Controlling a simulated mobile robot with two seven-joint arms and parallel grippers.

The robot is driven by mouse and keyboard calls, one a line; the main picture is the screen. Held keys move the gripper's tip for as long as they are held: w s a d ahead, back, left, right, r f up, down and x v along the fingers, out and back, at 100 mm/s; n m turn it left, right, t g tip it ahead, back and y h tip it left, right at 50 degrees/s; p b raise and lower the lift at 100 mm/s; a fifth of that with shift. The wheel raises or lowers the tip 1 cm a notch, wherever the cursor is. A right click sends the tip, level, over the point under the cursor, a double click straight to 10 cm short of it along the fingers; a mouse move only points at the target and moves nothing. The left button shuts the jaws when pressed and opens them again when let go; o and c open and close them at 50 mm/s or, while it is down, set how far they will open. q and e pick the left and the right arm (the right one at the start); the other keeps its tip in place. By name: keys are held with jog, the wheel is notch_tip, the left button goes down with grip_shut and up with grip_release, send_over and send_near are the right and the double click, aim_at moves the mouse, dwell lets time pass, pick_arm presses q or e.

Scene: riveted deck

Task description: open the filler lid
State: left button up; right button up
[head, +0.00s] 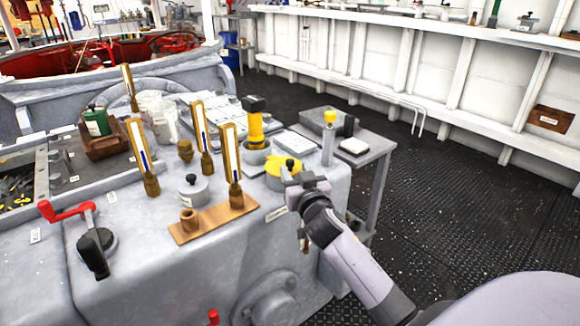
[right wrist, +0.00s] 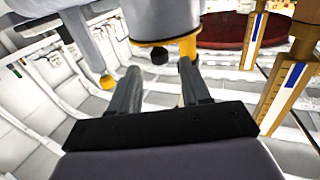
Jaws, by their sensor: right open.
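The filler lid (head: 275,168) is a yellow disc with a small black knob (head: 290,163). In the head view it lies flat on a short grey filler neck at the near right corner of the grey housing. The right wrist view shows the yellow lid (right wrist: 168,40) and its black knob (right wrist: 160,56) from an inverted angle. My right gripper (head: 290,178) is at the lid's near right side. Its two fingers (right wrist: 158,72) are apart, with the knob just beyond and between the tips; contact cannot be told. My left gripper is out of view.
A grey post with a yellow knob (head: 330,118) stands right of the lid, and a yellow cylinder with a black top (head: 255,125) behind it. The deck at right is clear.

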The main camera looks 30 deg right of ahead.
aim_at(291, 164)
jog(key=shift+b+x, duration=0.3)
jog(key=shift+x, duration=2.35)
jog(key=shift+c, duration=0.3)
grip_shut()
